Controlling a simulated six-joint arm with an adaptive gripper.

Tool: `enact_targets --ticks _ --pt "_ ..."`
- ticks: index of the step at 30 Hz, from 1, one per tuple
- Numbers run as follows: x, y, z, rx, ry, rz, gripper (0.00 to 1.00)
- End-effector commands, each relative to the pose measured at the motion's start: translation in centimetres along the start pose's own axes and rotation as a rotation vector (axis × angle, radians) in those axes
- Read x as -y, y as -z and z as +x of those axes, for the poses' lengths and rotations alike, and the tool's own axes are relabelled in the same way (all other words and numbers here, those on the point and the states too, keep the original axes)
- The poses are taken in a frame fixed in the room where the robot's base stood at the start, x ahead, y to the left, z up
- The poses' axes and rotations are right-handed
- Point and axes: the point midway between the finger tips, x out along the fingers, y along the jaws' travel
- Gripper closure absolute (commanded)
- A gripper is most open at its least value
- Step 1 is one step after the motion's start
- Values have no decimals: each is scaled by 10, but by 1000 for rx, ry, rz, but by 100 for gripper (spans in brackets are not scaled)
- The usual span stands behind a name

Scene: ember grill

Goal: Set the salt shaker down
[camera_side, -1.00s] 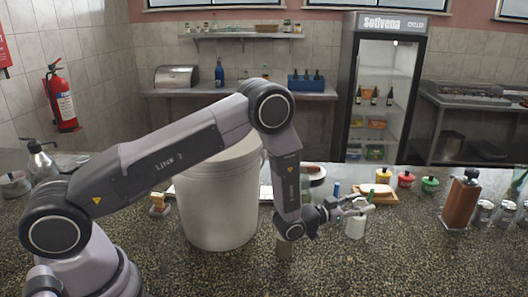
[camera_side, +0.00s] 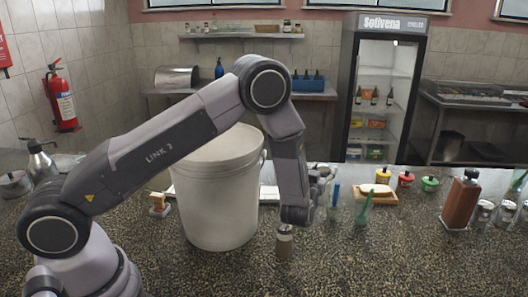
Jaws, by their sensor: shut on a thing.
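My gripper (camera_side: 320,183) points away from the camera and is partly hidden behind my own forearm and wrist. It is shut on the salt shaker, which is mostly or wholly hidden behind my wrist. I cannot tell whether the shaker touches the counter (camera_side: 370,265). A small jar with a pale top (camera_side: 284,246) stands on the counter just below my wrist, nearer the camera.
A large white bucket (camera_side: 215,200) stands left of my forearm. Clear tumblers, one with a green straw (camera_side: 364,210), stand right of my gripper. A bread board (camera_side: 383,197), colored pots and a brown bottle (camera_side: 461,203) stand further right. The front counter is clear.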

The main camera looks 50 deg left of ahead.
Motion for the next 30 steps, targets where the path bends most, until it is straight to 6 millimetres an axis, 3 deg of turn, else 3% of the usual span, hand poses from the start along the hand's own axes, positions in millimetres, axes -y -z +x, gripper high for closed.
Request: enact_targets --ticks 6,12,21,30 --pt "26 -12 15 -2 351 -2 96" --pt "37 -26 12 -2 528 1 96" --pt "40 -76 10 0 565 5 96" --pt "40 -106 10 -1 564 3 96"
